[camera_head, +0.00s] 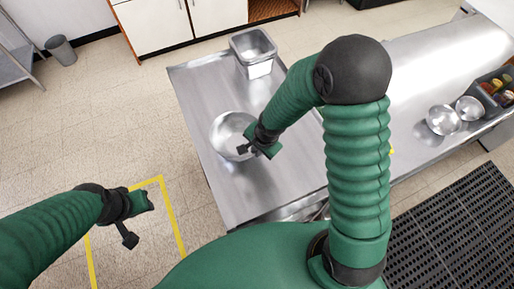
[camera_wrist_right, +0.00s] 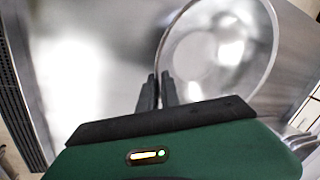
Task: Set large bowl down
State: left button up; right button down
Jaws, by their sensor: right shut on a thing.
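The large bowl (camera_head: 229,131), shiny metal, is at the left part of the steel table (camera_head: 205,90) in the head view. My right gripper (camera_head: 243,149) is shut on its near right rim. In the right wrist view the two dark fingers (camera_wrist_right: 160,88) are close together at the rim of the bowl (camera_wrist_right: 210,60), which looks roughly level. I cannot tell whether its base touches the steel. My left gripper (camera_head: 136,222) hangs over the floor at the left, away from the bowl.
A rectangular metal pan (camera_head: 253,46) stands at the table's far edge. Two smaller metal bowls (camera_head: 443,120) (camera_head: 469,108) sit at the right, next to a grey bin (camera_head: 493,95) of colored items. Bare steel lies around the large bowl, towards the table's near edge.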

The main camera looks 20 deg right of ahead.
jog(key=shift+s+f, duration=0.1)
jog(key=shift+f, duration=0.05)
jog(key=c, duration=1.6)
grip_release()
jog(key=shift+s, duration=0.1)
jog(key=shift+o, duration=0.2)
jog(key=shift+a, duration=0.15)
jog(key=shift+w+r, duration=0.2)
jog(key=shift+r, duration=0.4)
jog(key=s+v, duration=0.1)
jog(key=v, duration=1)
jog(key=s+d+f+n, duration=0.1)
jog(key=s+n, duration=0.5)
jog(key=n, duration=0.6)
jog(key=shift+s+d+f+n+h, duration=0.3)
jog(key=shift+d+h, duration=0.1)
jog(key=shift+d, duration=0.05)
